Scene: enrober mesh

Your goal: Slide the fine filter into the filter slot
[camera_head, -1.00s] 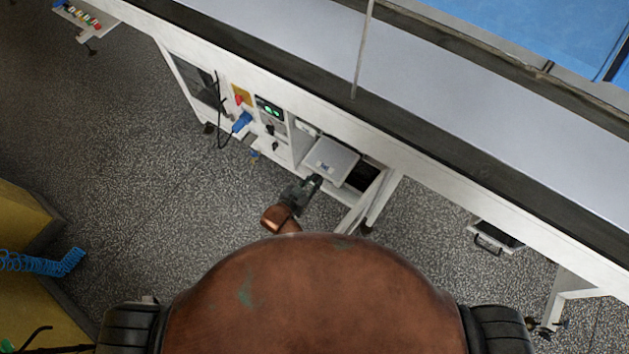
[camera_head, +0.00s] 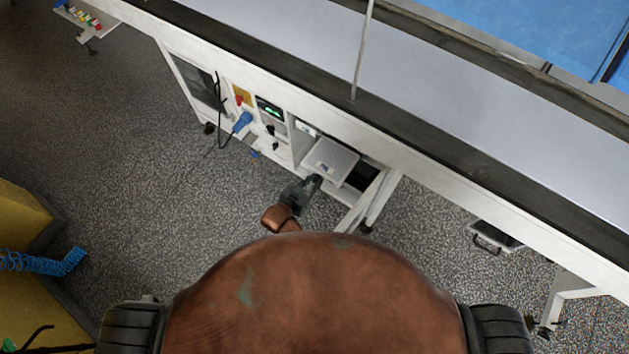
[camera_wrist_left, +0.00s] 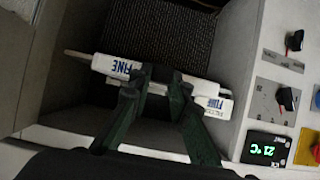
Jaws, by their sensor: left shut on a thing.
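The fine filter (camera_head: 333,158) is a flat pale plate at an open bay low in the white machine's side. In the left wrist view its white edge (camera_wrist_left: 215,86) carries blue FINE lettering on both sides of the fingers. My left gripper (camera_head: 316,181) is shut on this near edge, and it also shows in the left wrist view (camera_wrist_left: 160,80). The filter slot is inside the bay (camera_wrist_left: 85,115); the filter and fingers hide its guides, so I cannot tell how deep the filter sits. My right gripper is not in view.
A control panel (camera_wrist_left: 278,85) with knobs and a green display stands beside the bay. A blue plug (camera_head: 242,121) with a black cable hangs left of it. A white frame leg (camera_head: 378,200) stands close on the right. Speckled floor is clear in front.

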